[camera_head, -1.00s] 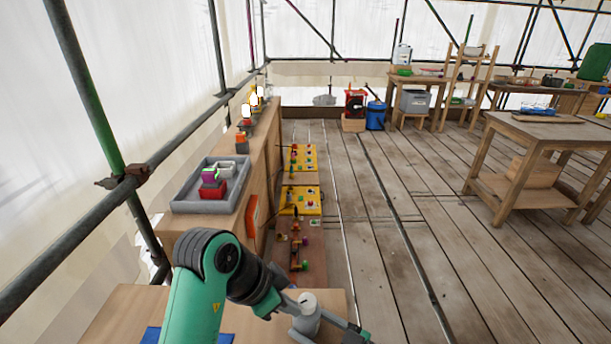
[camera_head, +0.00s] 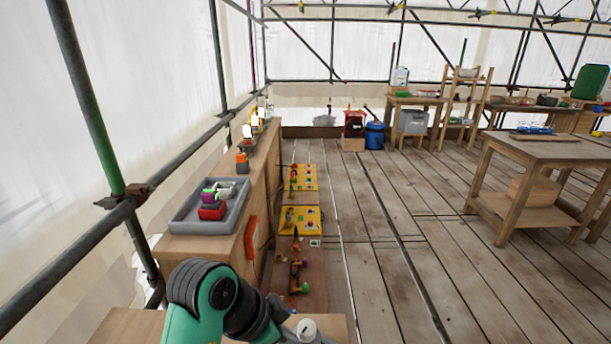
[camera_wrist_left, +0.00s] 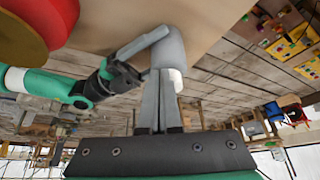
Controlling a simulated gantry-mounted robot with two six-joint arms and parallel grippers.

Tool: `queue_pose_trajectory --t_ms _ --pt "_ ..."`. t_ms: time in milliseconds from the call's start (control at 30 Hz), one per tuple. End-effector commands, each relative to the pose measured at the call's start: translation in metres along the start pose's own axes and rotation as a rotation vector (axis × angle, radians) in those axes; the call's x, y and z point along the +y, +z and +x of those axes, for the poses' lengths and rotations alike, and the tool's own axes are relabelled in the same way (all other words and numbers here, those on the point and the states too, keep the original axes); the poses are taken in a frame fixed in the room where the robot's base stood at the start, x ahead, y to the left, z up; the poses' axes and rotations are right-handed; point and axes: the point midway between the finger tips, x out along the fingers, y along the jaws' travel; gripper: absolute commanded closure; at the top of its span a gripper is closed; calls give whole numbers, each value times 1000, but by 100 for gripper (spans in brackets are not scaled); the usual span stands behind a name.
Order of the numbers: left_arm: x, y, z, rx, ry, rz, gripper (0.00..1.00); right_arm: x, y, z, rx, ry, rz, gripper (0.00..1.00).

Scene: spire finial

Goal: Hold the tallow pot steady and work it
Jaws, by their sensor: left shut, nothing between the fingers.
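A grey cylinder with a white end, seemingly the tallow pot (camera_wrist_left: 170,55), is at the upper middle of the left wrist view. Its pale round top (camera_head: 307,327) shows at the bottom edge of the head view. My left gripper (camera_wrist_left: 160,78) is shut and empty, its fingertips close beside the pot; whether they touch it is unclear. My right gripper (camera_wrist_left: 146,60) comes from the left in that view, with its fingers spread beside the pot. I cannot tell whether they grip it. My left arm (camera_head: 210,305) hides part of the bench in the head view.
A large red round object (camera_wrist_left: 32,38) is close at the wrist view's upper left. In the head view, a grey tray (camera_head: 190,227) with coloured blocks stands on the left counter. Yellow boards (camera_head: 300,220) lie beyond the bench. A wooden table (camera_head: 550,150) stands right; the middle floor is clear.

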Motion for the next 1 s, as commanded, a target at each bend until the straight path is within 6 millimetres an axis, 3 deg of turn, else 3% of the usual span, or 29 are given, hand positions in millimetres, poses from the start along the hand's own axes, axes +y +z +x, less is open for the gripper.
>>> queue_pose_trajectory --t_ms 267,500,600,800,1000 --pt "-3 -3 -5 0 -3 0 100 0 1 0 -1 1 2 60" --pt "-23 -30 -50 -9 -11 2 100 1 1 0 -1 2 2 61" --pt "-26 -35 -61 -13 -10 2 100 1 1 0 -1 3 2 61" --pt "-27 -33 -59 -15 -9 2 100 1 1 -1 -1 3 2 61" --pt "-27 -22 -38 -16 -8 1 100 1 1 -1 -1 3 2 61"
